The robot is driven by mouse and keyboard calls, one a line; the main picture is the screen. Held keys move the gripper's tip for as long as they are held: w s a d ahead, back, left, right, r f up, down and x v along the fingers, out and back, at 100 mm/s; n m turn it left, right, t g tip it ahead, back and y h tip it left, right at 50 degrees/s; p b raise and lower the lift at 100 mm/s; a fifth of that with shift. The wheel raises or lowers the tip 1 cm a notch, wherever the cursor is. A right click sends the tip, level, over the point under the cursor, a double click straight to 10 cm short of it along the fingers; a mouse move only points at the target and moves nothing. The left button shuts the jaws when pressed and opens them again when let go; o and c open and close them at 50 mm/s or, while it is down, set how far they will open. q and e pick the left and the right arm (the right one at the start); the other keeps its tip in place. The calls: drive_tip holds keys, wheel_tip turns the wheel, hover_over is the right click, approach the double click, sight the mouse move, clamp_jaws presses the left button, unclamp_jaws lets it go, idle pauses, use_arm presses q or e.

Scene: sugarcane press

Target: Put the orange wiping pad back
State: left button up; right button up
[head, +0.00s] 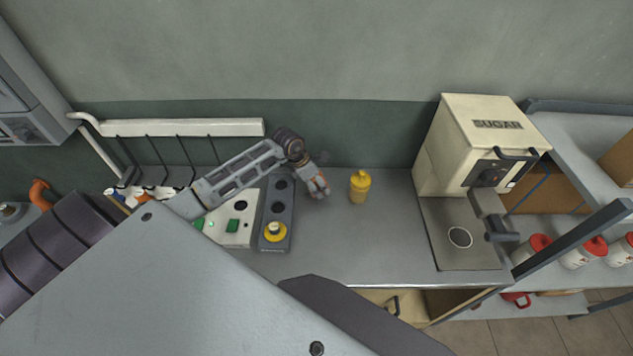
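My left gripper (319,188) hangs over the back middle of the grey counter, pointing down and slightly right. Small orange patches show at its fingers. They are too small to tell whether they are the orange wiping pad or part of the gripper, and I cannot tell how far the fingers are apart. No separate orange pad is clear on the counter. A curved orange thing (39,193) stands at the far left; I cannot tell what it is. My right gripper is not in view.
A yellow bottle (360,187) stands right of the gripper. Left of it are a white panel (232,226) with green buttons and a grey box (279,207) with a yellow knob. A cream SUGAR machine (478,143) stands right. The counter (385,240) is clear between bottle and machine.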

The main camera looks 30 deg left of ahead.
use_arm(q)
drive_tip(key=shift+f, duration=0.35)
drive_tip(key=o, duration=0.9)
drive_tip(key=shift+c, duration=0.2)
drive_tip(key=shift+r, duration=0.2)
drive_tip(key=shift+r, duration=0.15)
drive_tip(key=b+v, duration=0.1)
drive_tip(key=v, duration=1)
drive_tip(key=shift+s+r, duration=0.15)
drive_tip(key=shift+r, duration=0.2)
